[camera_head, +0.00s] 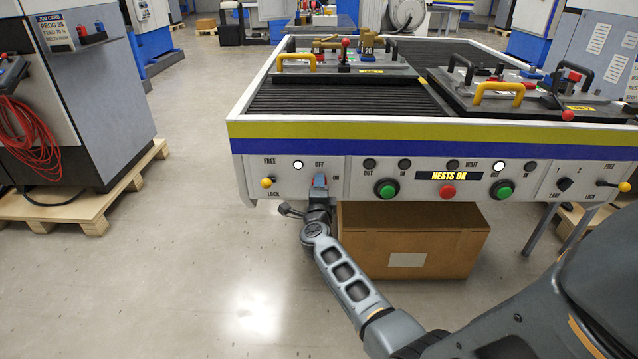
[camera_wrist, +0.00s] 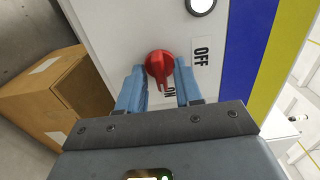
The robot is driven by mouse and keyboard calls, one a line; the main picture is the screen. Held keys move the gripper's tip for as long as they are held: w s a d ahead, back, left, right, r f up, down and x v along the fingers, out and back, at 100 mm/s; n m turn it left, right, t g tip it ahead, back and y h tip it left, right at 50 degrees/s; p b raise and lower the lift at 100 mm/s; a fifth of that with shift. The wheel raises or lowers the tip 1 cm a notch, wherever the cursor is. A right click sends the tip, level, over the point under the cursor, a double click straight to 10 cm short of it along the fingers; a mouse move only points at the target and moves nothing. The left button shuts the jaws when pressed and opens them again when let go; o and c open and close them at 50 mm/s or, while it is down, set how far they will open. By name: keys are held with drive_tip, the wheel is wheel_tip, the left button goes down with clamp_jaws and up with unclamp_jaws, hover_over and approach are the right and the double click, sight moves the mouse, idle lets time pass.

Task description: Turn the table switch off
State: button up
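The table switch is a red rotary knob (camera_wrist: 159,66) on the white front panel of the table (camera_head: 330,160). Its pointer is turned toward the ON label, which is partly hidden behind it in the wrist view. The OFF label (camera_wrist: 201,52) is to the right of the knob there. My gripper (camera_wrist: 160,78) is open, with one blue finger on each side of the knob and visible gaps between. In the head view my gripper (camera_head: 319,181) is at the panel below the OFF label (camera_head: 319,163) and hides the knob.
A yellow FREE/LOCK lever (camera_head: 267,183) and a lit white lamp (camera_head: 298,164) are left of the switch. A green button (camera_head: 386,189) and a red button (camera_head: 447,192) are to its right. A cardboard box (camera_head: 440,245) stands under the table.

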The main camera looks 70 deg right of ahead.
clamp_jaws()
drive_tip(key=shift+n+p, duration=2.15)
drive_tip(key=shift+n, duration=0.75)
